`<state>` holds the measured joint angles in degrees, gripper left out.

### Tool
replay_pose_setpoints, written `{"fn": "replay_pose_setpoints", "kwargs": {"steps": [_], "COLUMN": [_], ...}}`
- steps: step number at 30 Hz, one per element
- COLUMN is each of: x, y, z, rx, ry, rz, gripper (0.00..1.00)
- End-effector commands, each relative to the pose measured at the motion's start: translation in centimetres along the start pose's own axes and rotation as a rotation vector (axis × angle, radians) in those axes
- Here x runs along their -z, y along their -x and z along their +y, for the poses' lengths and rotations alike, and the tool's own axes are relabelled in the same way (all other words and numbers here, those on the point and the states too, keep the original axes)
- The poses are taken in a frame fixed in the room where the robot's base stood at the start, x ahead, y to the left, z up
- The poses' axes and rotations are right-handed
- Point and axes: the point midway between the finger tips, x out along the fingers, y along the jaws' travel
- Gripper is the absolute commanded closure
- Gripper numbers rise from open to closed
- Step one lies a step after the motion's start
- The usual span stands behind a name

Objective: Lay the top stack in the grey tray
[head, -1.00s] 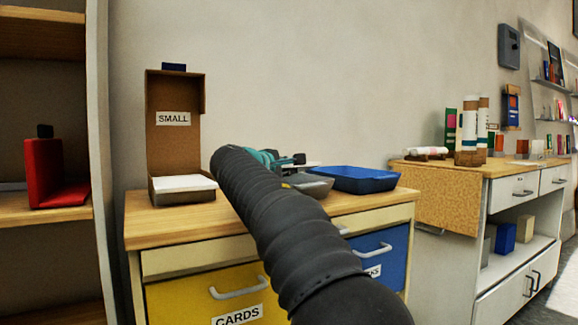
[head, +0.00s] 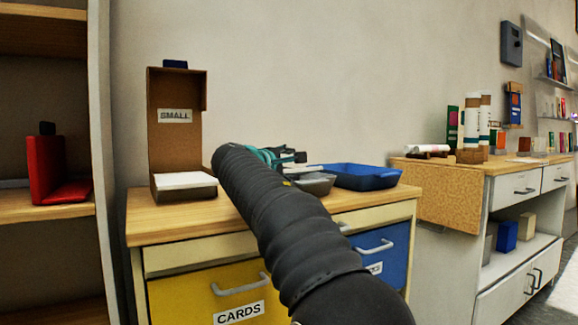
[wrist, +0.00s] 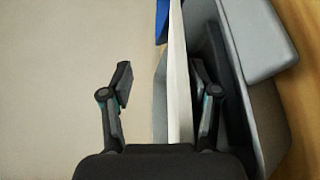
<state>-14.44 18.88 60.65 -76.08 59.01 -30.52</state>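The grey tray (head: 318,187) stands on the wooden top of the drawer cabinet, partly behind my arm; it also fills the right of the wrist view (wrist: 270,125). My gripper (head: 290,158) is at the tray. In the wrist view my gripper (wrist: 162,90) has its fingers wide apart. A pale flat strip (wrist: 178,80), apparently the stack seen edge-on, runs between them. It lies close beside the right finger, and the left finger is clear of it. Whether it rests on the tray is hidden.
A blue tray (head: 362,177) stands just right of the grey one. A brown box marked SMALL (head: 176,135) with a white stack (head: 184,180) stands at the left of the top. Yellow (head: 210,298) and blue (head: 378,250) drawers are below. A shelf (head: 50,206) stands left.

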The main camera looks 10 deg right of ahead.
Motion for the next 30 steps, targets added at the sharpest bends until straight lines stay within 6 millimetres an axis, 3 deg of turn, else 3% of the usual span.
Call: {"fn": "replay_pose_setpoints", "kwargs": {"steps": [10, 30], "x": [-0.4, -7.6], "y": [0.1, 3.5], "z": [-0.4, 0.0], "rx": [0.004, 0.001], "ry": [0.003, 0.001], "rz": [0.0, -0.001], "gripper": [0.38, 0.38]}}
